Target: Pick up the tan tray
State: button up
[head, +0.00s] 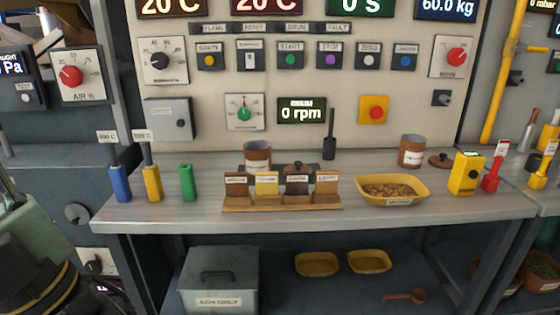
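No tray here is plainly tan. A yellow-tan tray (417,198) full of brown beans or nuts, with a label on its front, sits on the right half of the grey bench. Two smaller yellow-tan trays, one left (317,264) and one right (369,262), lie side by side on the dark shelf below. Their insides look empty. A light-brown wooden stand (280,208) on the bench holds several labelled blocks. My gripper is not in view.
On the grey bench (340,216), a yellow device (466,173) stands right of the filled tray, and a brown-and-white canister (411,151) stands behind it. Blue, yellow and green holders are at left. Below are a grey lidded box (219,282) and a wooden scoop (405,296).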

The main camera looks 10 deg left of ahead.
aim_at(393, 189)
jog(key=i+l+u, duration=0.1)
jog(key=l+u, duration=0.15)
jog(key=l, duration=1)
jog(key=l+u, duration=0.25)
jog(key=l, duration=1)
jog(key=i+l, duration=0.1)
jog(key=l, duration=0.25)
jog(key=i+l, duration=0.1)
jog(key=l, duration=0.25)
jog(key=l+u, duration=0.1)
jog(key=u, duration=0.7)
jog(key=l+u, duration=0.15)
jog(key=u, duration=0.25)
jog(key=i+l+u, duration=0.25)
jog(key=u, duration=0.2)
jog(key=i+l, duration=0.05)
jog(key=i, duration=0.05)
